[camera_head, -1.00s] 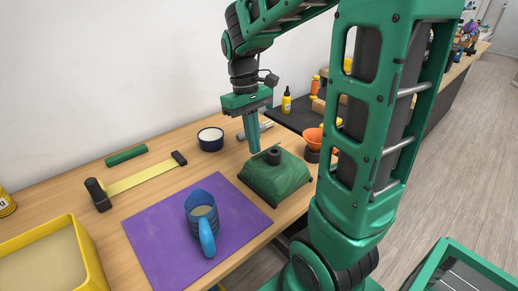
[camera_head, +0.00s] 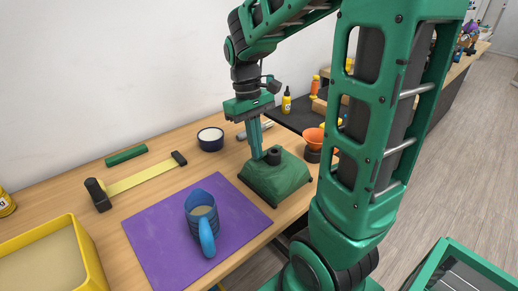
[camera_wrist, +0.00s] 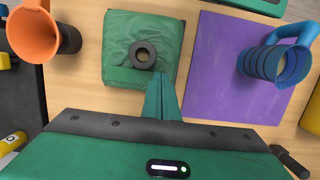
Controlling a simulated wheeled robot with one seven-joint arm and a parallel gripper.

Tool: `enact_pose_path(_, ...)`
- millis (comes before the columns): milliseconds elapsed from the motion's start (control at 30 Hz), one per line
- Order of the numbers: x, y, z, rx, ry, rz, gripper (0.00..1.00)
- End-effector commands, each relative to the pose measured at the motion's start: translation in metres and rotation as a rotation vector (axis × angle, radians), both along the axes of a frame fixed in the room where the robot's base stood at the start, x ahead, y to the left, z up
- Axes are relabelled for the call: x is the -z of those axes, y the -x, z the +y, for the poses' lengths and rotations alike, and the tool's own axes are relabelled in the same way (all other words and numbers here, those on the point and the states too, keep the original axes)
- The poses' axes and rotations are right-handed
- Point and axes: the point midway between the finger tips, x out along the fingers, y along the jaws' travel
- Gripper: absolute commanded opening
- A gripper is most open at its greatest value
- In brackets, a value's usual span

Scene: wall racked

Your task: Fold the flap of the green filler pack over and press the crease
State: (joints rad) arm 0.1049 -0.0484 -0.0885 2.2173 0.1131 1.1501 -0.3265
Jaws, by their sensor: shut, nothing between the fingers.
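The green filler pack (camera_head: 278,182) lies on the wooden table at the right end of the purple mat. It is a low, soft-looking block with a dark round spout (camera_head: 274,156) on top. In the wrist view the pack (camera_wrist: 118,38) shows a strip along its edge nearest my gripper, perhaps the flap; I cannot tell whether it is folded. My gripper (camera_head: 257,157) is shut and empty, pointing down at the pack's wall-side edge, left of the spout. The fingertips (camera_wrist: 162,80) look at or very near the pack; contact is not clear.
A blue mug (camera_head: 203,222) stands on the purple mat (camera_head: 150,228). A dark bowl (camera_head: 210,139) stands near the wall, and an orange funnel (camera_head: 313,138) is right of the pack. A yellow tray (camera_head: 90,255) is at front left.

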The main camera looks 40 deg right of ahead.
Motion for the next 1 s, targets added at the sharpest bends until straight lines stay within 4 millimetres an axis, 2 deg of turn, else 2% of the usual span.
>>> enact_pose_path(800,0.005,0.003,0.000,0.000,-0.001,0.004,0.00)
enact_pose_path(1000,-0.008,-0.001,0.000,0.000,0.000,0.000,0.00)
